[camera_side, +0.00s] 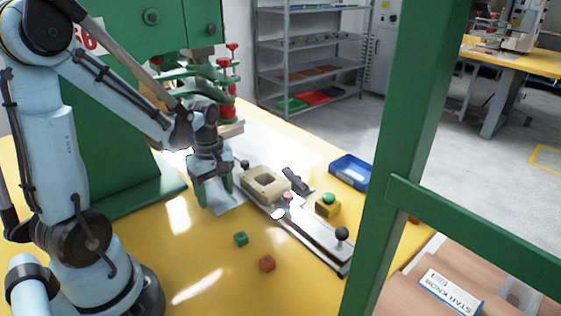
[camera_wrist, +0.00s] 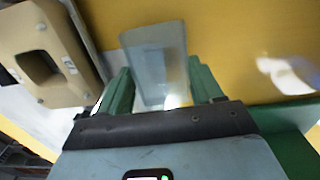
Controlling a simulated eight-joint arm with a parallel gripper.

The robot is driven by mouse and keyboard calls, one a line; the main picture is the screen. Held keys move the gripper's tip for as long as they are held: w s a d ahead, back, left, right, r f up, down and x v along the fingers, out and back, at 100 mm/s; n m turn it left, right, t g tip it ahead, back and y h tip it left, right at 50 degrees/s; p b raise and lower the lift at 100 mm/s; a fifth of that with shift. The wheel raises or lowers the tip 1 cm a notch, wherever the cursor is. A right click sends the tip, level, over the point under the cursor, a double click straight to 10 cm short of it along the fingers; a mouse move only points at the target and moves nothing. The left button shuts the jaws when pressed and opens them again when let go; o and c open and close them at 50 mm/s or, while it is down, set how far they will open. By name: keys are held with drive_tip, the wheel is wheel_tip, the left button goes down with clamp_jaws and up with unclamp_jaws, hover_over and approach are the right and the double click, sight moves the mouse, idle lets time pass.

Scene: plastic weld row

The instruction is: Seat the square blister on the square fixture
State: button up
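A clear, greyish blister (camera_wrist: 155,62) shows between and beyond my fingers in the wrist view. In the side view it is a pale translucent piece (camera_side: 227,205) low on the yellow table, under my gripper (camera_side: 217,193). My gripper's two green fingers stand apart in the wrist view (camera_wrist: 160,80), with a gap at the left of the blister; contact on the right is unclear. The square fixture (camera_side: 252,190), a beige block with a square opening, sits on the slide rail right of my gripper. It also shows at left in the wrist view (camera_wrist: 72,60). Its opening looks empty.
The rail (camera_side: 320,240) has a black knob (camera_side: 342,234) at its near end. A green post (camera_side: 405,130) stands at right.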

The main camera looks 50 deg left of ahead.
drive_tip(key=shift+c, duration=1.1)
drive_tip(key=shift+r, duration=2.25)
drive_tip(key=w+d, duration=0.2)
drive_tip(key=w, duration=1)
drive_tip(key=shift+w+d+r, duration=0.3)
drive_tip(key=shift+d, duration=0.1)
drive_tip(key=shift+f, duration=1.4)
